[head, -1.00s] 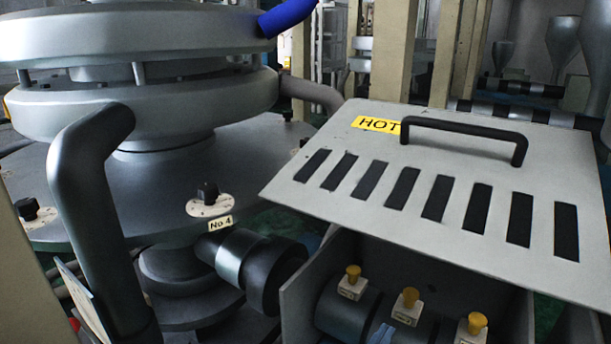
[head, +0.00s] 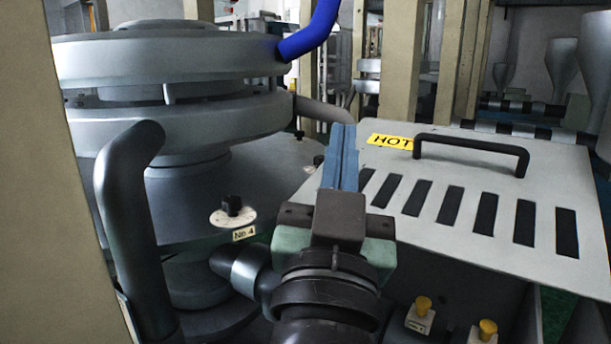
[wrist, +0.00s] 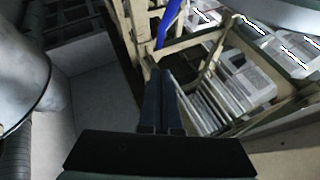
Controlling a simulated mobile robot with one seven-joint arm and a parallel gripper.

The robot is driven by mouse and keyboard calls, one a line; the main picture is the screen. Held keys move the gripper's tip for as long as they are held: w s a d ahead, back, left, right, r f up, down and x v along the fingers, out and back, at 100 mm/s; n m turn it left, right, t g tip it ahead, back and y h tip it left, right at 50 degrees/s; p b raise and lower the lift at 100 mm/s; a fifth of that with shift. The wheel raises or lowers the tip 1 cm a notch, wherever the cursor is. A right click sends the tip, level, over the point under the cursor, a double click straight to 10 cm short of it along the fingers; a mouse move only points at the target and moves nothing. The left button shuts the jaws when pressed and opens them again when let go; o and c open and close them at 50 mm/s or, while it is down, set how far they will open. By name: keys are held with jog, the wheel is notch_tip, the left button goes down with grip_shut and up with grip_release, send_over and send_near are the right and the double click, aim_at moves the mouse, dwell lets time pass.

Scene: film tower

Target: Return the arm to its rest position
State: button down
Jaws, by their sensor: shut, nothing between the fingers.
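My gripper (head: 342,148) is in the middle of the head view, pointing up, with its two blue fingers together and nothing between them. In the wrist view my gripper (wrist: 161,75) also shows its dark fingers side by side. In the head view it stands in front of the left edge of the grey slotted cover and hides part of it. The fingers look clear of the objects around them, though depth is hard to tell.
The slotted cover (head: 450,224) with a black handle (head: 470,142) and a HOT label is at right. Yellow-topped valves (head: 424,303) sit below it. A large round machine (head: 185,120) and a thick grey pipe (head: 128,200) stand at left. A blue hose (head: 312,38) hangs above.

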jog(key=s+a+r+n+t+y, duration=0.3)
jog(key=s+r+t, duration=0.1)
jog(key=s+r, duration=0.55)
notch_tip(320, 180, up, 29)
jog(key=p, duration=2.7)
jog(key=shift+a+f+y+p, duration=0.15)
jog(key=shift+a+y+p, duration=0.1)
jog(key=shift+y+p, duration=0.1)
jog(key=shift+w, duration=0.15)
